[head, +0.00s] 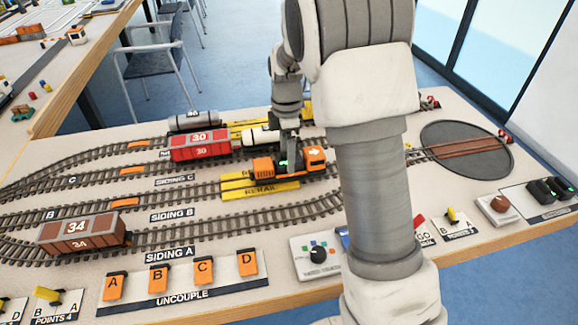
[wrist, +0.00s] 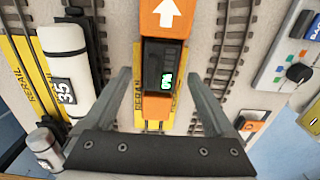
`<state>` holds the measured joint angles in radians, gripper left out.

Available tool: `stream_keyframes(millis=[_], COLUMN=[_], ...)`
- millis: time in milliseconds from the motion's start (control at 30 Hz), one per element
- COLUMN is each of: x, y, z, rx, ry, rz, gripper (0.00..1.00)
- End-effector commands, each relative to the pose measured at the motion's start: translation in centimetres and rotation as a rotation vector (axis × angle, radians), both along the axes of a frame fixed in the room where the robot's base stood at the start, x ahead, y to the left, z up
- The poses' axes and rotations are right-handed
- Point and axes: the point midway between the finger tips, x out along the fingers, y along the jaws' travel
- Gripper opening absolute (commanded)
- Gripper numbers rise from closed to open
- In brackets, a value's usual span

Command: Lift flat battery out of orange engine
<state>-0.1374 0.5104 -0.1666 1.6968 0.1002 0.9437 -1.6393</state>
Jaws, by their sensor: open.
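The orange engine (head: 315,157) stands on the middle track, over a yellow rerail plate. In the wrist view its orange cab roof (wrist: 168,14) carries a white arrow, and orange bodywork also shows at its other end (wrist: 157,107). The battery (wrist: 160,66) is a dark block with a green-lit display, sitting in the engine between these parts. In the head view it is a small dark patch with a green glow (head: 283,163), partly hidden. My gripper (wrist: 158,80) is open above the engine, one finger on each side of the battery, apart from it. My gripper also shows in the head view (head: 287,143).
A white tanker marked 35 (wrist: 65,72) stands on the neighbouring track, close to my left finger. A red wagon (head: 200,145) stands behind, a brown wagon (head: 82,232) at front left. A control box (head: 316,256) and orange uncouple levers (head: 204,270) line the front.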

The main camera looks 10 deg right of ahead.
Motion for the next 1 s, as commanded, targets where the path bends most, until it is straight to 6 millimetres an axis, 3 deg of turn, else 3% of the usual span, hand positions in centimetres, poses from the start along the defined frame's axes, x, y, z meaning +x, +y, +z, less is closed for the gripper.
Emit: stream_keyframes(millis=[200, 700, 1000], x=[0.03, 0.02, 0.04], y=[-0.03, -0.03, -0.04], z=[-0.06, -0.04, 0.05], rx=[0.0, 0.0, 0.0], ry=[-0.002, -0.001, -0.002], rz=[-0.001, -0.001, -0.001], gripper=[0.9, 0.0, 0.0])
